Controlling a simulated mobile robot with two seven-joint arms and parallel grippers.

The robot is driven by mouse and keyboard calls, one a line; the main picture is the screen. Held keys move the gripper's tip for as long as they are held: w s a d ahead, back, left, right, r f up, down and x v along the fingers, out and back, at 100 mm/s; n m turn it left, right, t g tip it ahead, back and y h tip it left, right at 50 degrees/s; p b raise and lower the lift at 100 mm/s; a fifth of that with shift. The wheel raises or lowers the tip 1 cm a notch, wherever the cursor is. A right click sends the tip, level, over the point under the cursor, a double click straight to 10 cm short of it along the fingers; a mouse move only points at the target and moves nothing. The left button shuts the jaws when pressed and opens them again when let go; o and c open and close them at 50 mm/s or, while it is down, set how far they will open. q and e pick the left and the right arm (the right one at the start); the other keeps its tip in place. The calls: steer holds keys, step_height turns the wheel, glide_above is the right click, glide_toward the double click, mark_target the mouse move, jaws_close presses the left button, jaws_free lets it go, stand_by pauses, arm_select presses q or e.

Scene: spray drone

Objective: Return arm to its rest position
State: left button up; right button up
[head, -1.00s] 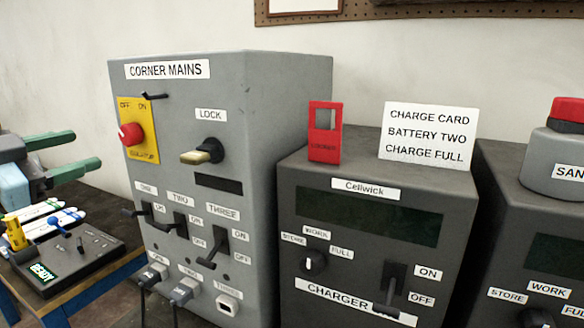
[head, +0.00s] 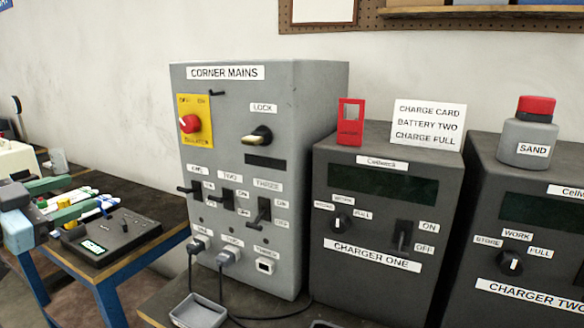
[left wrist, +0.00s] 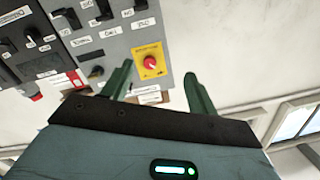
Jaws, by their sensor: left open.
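My left gripper (head: 84,194) is at the left edge of the head view, its two green fingers apart with nothing between them. It is in front of the left table, clear of the grey CORNER MAINS box (head: 232,150). In the left wrist view the open fingers (left wrist: 160,70) point toward that box, which appears upside down. The red isolator knob (left wrist: 149,62) on its yellow plate shows between the fingers. My right gripper is not in view.
CHARGER ONE (head: 380,275) and CHARGER TWO (head: 545,245) stand right of the mains box. A dark tool board (head: 125,232) with a green display lies on the left table (head: 165,205). A small grey tray (head: 198,312) and cables are below the mains box.

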arm_select(q)
steer(key=s+a+f+n+g+y+p, duration=0.1)
steer(key=s+f, duration=0.3)
steer(key=f, duration=0.6)
steer(key=s+f+n+g+y+p, duration=0.15)
steer(key=s+f, duration=0.25)
steer(key=f, duration=0.6)
steer(key=s+a+f+n+g+y+p, duration=0.15)
steer(key=s+f, duration=0.35)
steer(key=f, duration=0.5)
steer(key=s+d+f+n+g+p, duration=0.2)
steer(key=s+d+f+p, duration=0.1)
steer(key=s+d+f, duration=0.85)
steer(key=s+d+f+g+p, duration=0.1)
steer(key=s+d+f+p, duration=0.1)
steer(key=s+d, duration=1)
steer(key=shift+s+f+n+g, duration=0.35)
steer(key=shift+s+f, duration=0.2)
steer(key=shift+f, duration=0.2)
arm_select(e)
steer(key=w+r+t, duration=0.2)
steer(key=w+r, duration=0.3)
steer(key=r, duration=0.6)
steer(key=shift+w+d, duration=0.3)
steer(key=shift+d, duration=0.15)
